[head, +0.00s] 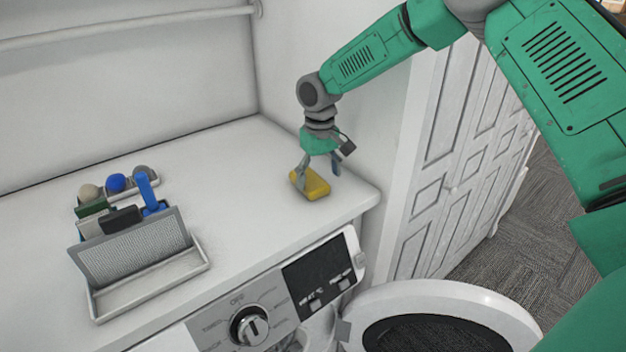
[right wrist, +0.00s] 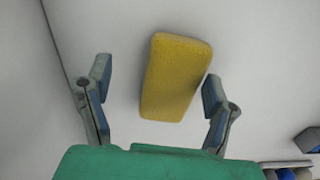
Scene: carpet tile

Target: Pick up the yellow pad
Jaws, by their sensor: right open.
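The yellow pad (head: 316,186) lies flat on the white counter above the washer, near the counter's right front corner. My right gripper (head: 318,169) is just above it, pointing down, with its fingers spread. In the right wrist view the yellow pad (right wrist: 176,77) lies ahead of and between the two open fingers of the right gripper (right wrist: 156,88), nearer to the right finger. I cannot tell whether a finger touches it. The left gripper does not show in either view.
A grey-white caddy (head: 140,247) with brushes and blue items stands on the counter at left. A wall rises close behind the pad to the right. The washer's round door (head: 490,300) hangs open below. The counter between caddy and pad is clear.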

